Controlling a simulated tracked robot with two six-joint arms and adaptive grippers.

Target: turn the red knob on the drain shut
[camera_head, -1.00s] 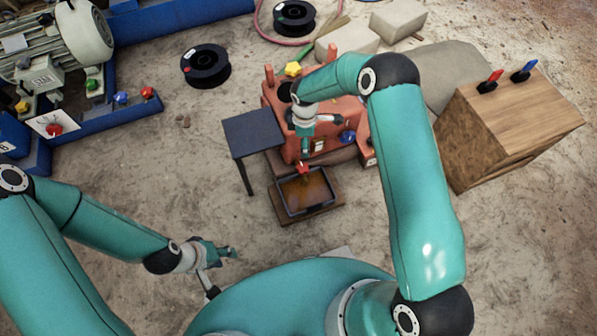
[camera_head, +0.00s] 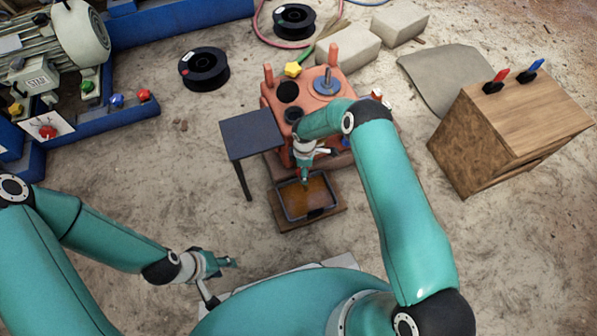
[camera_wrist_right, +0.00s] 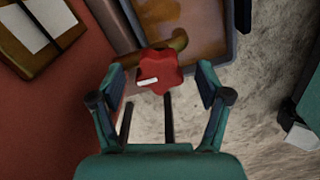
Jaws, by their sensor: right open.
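In the right wrist view the red knob (camera_wrist_right: 160,70), lobed with a white bar mark lying nearly level, sits on a brownish drain pipe (camera_wrist_right: 179,40). My right gripper (camera_wrist_right: 160,80) is open, with one finger on each side of the knob's near part; I cannot tell whether they touch it. In the head view my right gripper (camera_head: 304,180) points down at the front of the orange-red machine (camera_head: 312,92) and hides the knob. My left gripper (camera_head: 228,263) hangs empty at the lower left, and its finger gap is unclear.
A dark-rimmed tray of brown liquid (camera_head: 283,207) lies below the drain. A small dark table (camera_head: 250,133) stands left of the machine. A wooden cabinet (camera_head: 510,130) with red and blue levers is at the right. Open sandy ground lies at front left.

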